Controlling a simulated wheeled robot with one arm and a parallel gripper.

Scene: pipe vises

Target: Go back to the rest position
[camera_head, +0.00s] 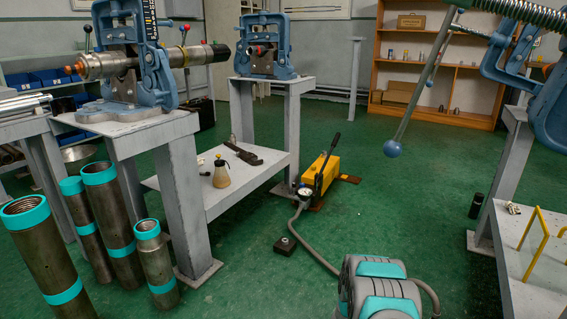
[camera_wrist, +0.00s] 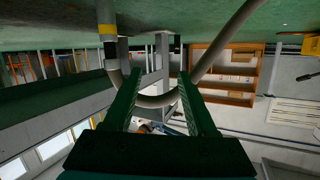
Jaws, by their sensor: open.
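My gripper (camera_wrist: 161,74) shows in the wrist view as two dark green fingers standing apart. No object is clearly held between them. A curved grey hose (camera_wrist: 155,101) crosses the view around the fingertips; I cannot tell whether it touches them. The wrist picture is upside down, with the floor at the top. In the head view, a grey and teal part of my arm (camera_head: 380,290) is at the bottom right of centre, and the gripper itself is not seen there.
A blue vise (camera_head: 135,60) holding a pipe stands on a grey bench at left; another vise (camera_head: 262,48) is behind it. Upright pipes (camera_head: 45,250) stand at lower left. A yellow hand pump (camera_head: 322,175) with a grey hose is on the floor. A ball-ended lever (camera_head: 393,149) hangs at right.

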